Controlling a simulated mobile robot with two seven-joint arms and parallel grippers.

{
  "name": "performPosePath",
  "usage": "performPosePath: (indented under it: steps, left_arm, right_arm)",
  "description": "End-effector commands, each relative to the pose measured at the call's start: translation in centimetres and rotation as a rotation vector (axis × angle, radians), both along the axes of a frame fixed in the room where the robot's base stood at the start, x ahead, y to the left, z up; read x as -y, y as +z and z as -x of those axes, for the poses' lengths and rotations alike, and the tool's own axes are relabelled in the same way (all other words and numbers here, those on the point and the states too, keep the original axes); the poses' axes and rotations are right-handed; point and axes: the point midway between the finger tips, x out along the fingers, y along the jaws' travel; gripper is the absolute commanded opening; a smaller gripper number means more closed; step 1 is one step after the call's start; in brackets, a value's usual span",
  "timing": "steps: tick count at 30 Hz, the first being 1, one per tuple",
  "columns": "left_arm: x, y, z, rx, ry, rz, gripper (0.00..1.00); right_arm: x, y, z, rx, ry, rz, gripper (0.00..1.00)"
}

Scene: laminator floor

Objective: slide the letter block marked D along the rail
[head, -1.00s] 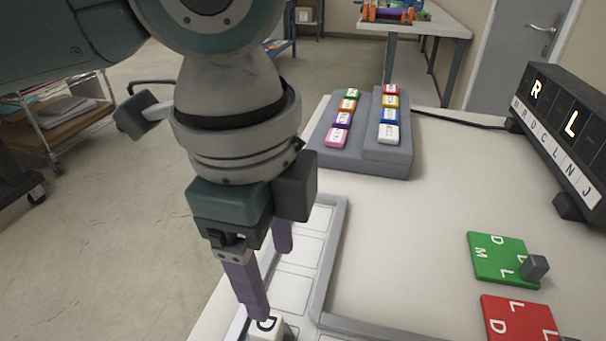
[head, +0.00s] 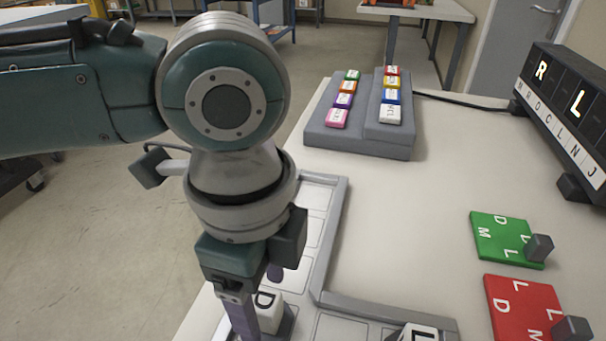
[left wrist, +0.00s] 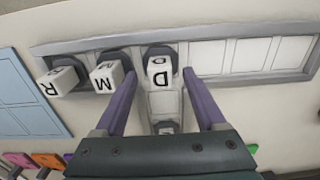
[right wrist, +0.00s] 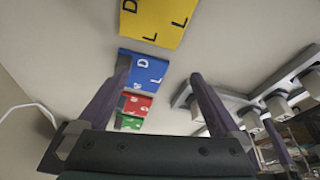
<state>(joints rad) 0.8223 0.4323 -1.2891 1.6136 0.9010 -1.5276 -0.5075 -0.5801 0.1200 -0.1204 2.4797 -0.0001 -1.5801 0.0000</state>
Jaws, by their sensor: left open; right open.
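The white letter block marked D (head: 268,311) sits on the grey-edged rail (head: 330,240) in the head view, partly behind my left gripper (head: 258,300). The D block also shows in the left wrist view (left wrist: 160,72), on a dark carrier in the rail. My left gripper (left wrist: 160,76) is open there, one finger on each side of the D block with small gaps. White blocks marked M (left wrist: 106,76) and R (left wrist: 60,82) stand left of it. My right gripper (right wrist: 160,78) is open and empty, facing coloured letter cards.
Green (head: 508,238) and red (head: 524,308) letter cards lie on the table at right. A grey stepped stand (head: 350,146) with coloured tiles is at the back. A black display (head: 570,110) lights R and L. The table between is clear.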

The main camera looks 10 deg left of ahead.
Motion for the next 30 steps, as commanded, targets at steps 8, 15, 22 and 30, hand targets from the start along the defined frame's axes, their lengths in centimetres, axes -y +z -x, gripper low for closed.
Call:
performPosePath:
  steps: [8,15,22,30]
  left_arm:
    - [0.0,-2.7,0.0,0.0,0.001,-0.001,0.72]
    - [0.0,-2.8,0.0,0.001,0.0,0.0,0.72]
    - [0.0,-2.8,0.0,0.001,0.0,0.0,0.56]
    - [0.0,-2.8,0.0,0.001,0.0,0.0,0.25]
  right_arm:
    - [0.0,-0.8,0.0,0.0,0.0,0.0,1.0]
    - [0.0,-0.7,0.0,0.0,0.0,0.0,1.0]
    - [0.0,-0.7,0.0,0.0,0.0,0.0,1.0]
    - [0.0,-0.7,0.0,0.0,0.0,0.0,1.0]
